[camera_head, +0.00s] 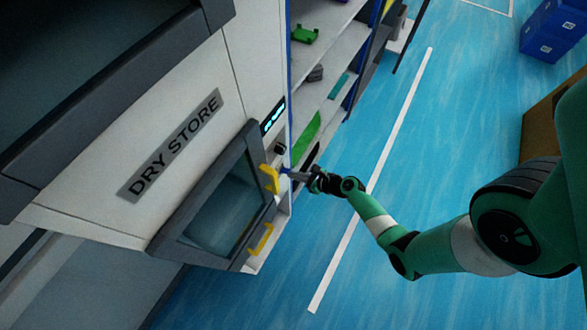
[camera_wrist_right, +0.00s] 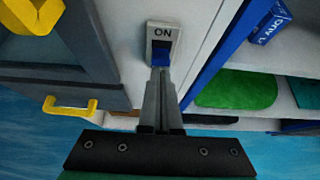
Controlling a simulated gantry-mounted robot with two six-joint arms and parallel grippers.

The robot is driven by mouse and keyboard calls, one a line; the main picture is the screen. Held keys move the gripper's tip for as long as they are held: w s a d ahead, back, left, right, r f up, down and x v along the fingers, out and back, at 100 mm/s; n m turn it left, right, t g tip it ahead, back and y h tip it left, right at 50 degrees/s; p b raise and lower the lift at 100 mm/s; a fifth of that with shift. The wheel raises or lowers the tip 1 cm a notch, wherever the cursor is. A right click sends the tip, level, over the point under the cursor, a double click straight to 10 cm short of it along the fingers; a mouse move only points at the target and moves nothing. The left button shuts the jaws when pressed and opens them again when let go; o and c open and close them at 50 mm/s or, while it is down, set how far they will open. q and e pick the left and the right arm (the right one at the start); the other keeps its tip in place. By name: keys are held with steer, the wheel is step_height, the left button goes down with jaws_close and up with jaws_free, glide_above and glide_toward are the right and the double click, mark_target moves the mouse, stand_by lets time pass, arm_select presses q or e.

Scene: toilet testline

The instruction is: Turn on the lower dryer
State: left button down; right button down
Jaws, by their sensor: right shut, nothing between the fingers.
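The lower dryer door (camera_head: 212,205) has a dark frame and a window, and it looks closed. A power switch (camera_wrist_right: 162,34) marked ON, with a blue rocker (camera_wrist_right: 161,56), is on the white panel beside the door in the right wrist view. My right gripper (camera_wrist_right: 160,72) is shut and empty. Its fingertips overlap the lower part of the switch in that view; whether they touch it I cannot tell. In the head view my right gripper (camera_head: 288,172) is at the cabinet's right edge, beside the upper yellow handle (camera_head: 270,180). My left gripper is not in view.
A second yellow handle (camera_head: 261,240) projects lower on the cabinet front. A lit display (camera_head: 272,117) is above on the panel. Shelves (camera_head: 331,55) with green items stand right of the cabinet. Open blue floor (camera_head: 345,215) lies to the right.

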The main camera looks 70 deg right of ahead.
steer(key=shift+r, duration=0.4)
step_height(320, 180, down, 4)
steer(key=s+b, duration=0.1)
steer(key=b, duration=0.2)
steer(key=w+r+p+v, duration=0.1)
steer(key=p+v, duration=0.3)
steer(key=v, duration=0.6)
steer(key=shift+r, duration=0.75)
steer(key=shift+s, duration=0.1)
